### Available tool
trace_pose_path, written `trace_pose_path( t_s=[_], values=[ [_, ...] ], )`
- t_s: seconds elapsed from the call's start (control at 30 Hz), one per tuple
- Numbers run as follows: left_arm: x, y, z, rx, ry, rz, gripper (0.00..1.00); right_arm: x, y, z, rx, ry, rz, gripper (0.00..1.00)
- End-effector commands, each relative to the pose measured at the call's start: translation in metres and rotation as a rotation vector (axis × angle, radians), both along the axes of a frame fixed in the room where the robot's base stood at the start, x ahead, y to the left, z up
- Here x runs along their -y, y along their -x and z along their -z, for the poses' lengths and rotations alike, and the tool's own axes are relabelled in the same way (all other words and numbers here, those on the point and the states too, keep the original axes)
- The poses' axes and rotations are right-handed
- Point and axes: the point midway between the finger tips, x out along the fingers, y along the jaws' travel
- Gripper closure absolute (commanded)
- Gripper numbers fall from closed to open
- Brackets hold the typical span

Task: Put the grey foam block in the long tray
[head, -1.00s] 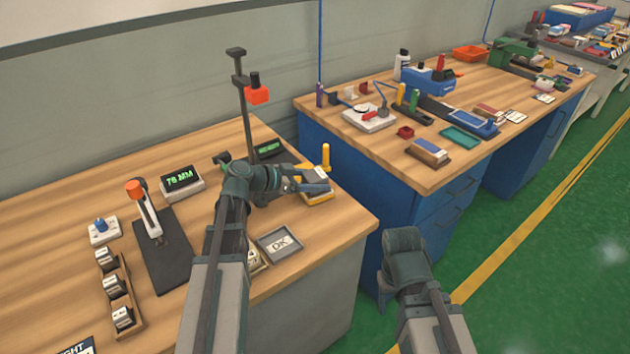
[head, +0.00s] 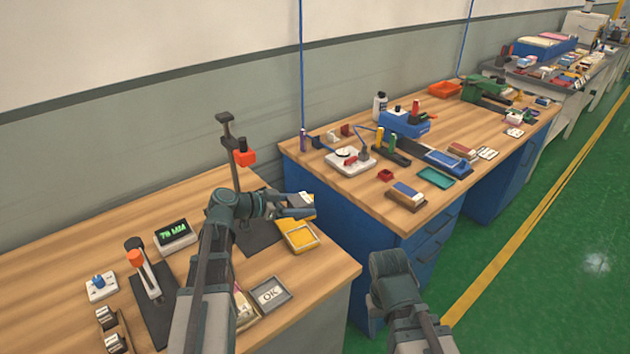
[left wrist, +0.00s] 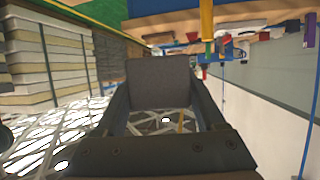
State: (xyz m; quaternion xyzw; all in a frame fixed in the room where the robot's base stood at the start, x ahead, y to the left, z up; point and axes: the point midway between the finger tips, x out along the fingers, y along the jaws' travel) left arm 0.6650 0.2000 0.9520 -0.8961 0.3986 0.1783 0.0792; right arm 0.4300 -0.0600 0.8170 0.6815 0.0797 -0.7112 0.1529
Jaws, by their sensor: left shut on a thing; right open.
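My left gripper (head: 298,208) is shut on the grey foam block (left wrist: 160,82), which fills the space between its fingers in the left wrist view. In the head view the block (head: 303,199) shows only as a small greyish patch at the fingers, above the near bench. A yellow tray (head: 300,236) lies below it on the bench. My right gripper (head: 374,302) is over the floor beside the benches, mostly hidden by its own wrist; it is open and empty. I cannot tell which container is the long tray.
A grey tray marked OK (head: 270,293), a clamp (head: 147,280), a display (head: 175,235) and a stand with an orange part (head: 233,160) are on the near bench. The far bench (head: 400,185) holds many parts, including a teal tray (head: 436,178). A gap separates the benches.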

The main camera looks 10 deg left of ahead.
Motion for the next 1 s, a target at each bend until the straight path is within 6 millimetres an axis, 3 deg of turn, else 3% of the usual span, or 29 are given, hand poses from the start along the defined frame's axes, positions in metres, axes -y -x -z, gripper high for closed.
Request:
trace_pose_path(
  t_s=[0.47,1.0],
  values=[
    [0.000,0.000,-0.065,0.000,0.000,0.000,0.82,0.000,0.000,-0.065,0.000,0.000,0.000,0.45],
    [0.000,0.000,-0.064,0.000,0.000,0.000,0.82,0.000,0.000,-0.064,0.000,0.000,0.000,0.45]
  ],
)
